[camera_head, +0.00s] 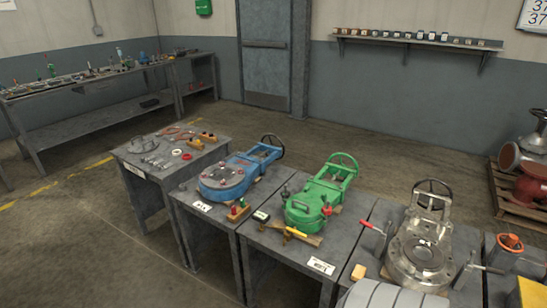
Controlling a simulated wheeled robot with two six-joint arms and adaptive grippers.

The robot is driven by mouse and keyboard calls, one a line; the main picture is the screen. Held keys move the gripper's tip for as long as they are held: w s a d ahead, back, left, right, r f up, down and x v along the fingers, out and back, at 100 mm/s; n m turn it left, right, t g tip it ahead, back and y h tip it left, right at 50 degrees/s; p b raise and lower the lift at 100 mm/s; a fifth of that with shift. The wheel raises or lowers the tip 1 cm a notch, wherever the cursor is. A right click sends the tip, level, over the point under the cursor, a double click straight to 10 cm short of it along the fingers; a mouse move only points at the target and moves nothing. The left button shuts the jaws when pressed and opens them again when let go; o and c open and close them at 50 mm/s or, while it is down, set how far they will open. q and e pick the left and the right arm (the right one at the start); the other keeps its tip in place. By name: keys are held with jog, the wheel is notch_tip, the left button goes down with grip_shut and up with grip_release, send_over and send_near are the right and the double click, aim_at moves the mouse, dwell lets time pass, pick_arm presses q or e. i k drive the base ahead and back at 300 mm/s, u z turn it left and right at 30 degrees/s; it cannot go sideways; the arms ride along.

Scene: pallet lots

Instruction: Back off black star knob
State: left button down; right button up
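I cannot make out a black star knob for certain at this size. A blue valve (222,179), a green valve (304,212) and a bare-metal valve (417,256) lie on the row of benches. The blue valve has a dark handwheel (272,140) at its far end. The green valve has a green-rimmed handwheel (343,157). The metal valve has a dark handwheel (432,184). Small red knobs show near the blue and green valves.
The left bench (127,152) holds rings and small tools. A yellow-handled hammer (296,233) lies before the green valve. A red-handled clamp (371,228) stands left of the metal valve. A pallet (503,203) with valve parts is at right. The floor behind the benches is clear.

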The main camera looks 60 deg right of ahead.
aim_at(284, 196)
jog(key=z, duration=0.1)
jog(key=i, duration=1.55)
jog(key=z, duration=0.65)
jog(key=i, duration=1)
jog(key=z, duration=1.65)
jog(key=i, duration=0.8)
jog(key=z, duration=0.85)
